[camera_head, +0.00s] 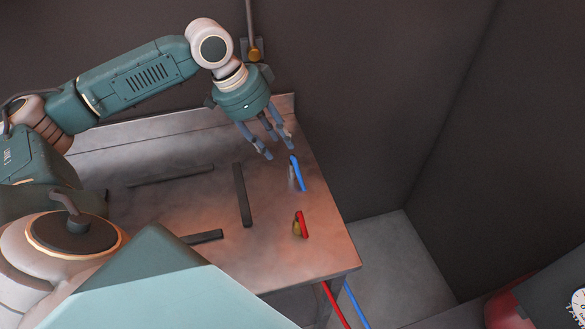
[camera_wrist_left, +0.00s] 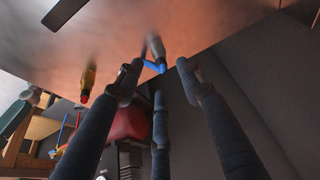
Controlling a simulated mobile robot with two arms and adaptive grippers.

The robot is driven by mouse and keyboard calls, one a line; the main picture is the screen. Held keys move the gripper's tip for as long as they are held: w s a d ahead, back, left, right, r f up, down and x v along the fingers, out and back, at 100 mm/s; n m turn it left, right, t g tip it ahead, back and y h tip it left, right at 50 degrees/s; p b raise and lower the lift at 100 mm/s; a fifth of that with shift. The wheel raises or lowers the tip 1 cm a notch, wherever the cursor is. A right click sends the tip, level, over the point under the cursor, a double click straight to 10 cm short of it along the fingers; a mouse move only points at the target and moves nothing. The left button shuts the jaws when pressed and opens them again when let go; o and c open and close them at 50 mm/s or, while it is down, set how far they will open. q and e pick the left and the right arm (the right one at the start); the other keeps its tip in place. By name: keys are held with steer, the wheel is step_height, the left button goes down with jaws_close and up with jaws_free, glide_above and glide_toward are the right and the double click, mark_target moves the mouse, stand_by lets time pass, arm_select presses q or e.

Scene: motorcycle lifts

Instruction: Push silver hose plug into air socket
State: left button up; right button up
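The silver hose plug (camera_head: 291,178) lies near the right edge of the metal bench, on the end of a blue hose (camera_head: 298,173). In the left wrist view the silver plug (camera_wrist_left: 156,46) shows beyond the fingertips, with the blue hose (camera_wrist_left: 154,66) below it. My left gripper (camera_head: 277,150) is above the bench, just behind and left of the plug. Its fingers are spread, with nothing between them. A brass-coloured fitting (camera_head: 254,54) on a wall plate behind my left wrist looks like the air socket; its opening cannot be made out. My right gripper is not in view.
A brass plug (camera_head: 296,229) on a red hose (camera_head: 303,224) lies nearer the bench's front. Dark bars (camera_head: 242,195) lie on the bench (camera_head: 270,255) to the left. Walls stand behind and right; floor beside the bench is clear.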

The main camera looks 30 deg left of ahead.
mark_target(292, 160)
arm_select(q)
steer(key=shift+x, duration=1.1)
steer(key=shift+d, duration=0.1)
steer(key=x, duration=0.1)
steer(key=p+x, duration=0.1)
steer(key=x, duration=0.2)
steer(key=shift+w+d+r, duration=0.15)
steer(key=shift+w+d, duration=0.15)
steer(key=shift+w+d+f, duration=0.15)
steer(key=shift+w+f, duration=0.05)
steer(key=shift+f, duration=0.35)
jaws_close()
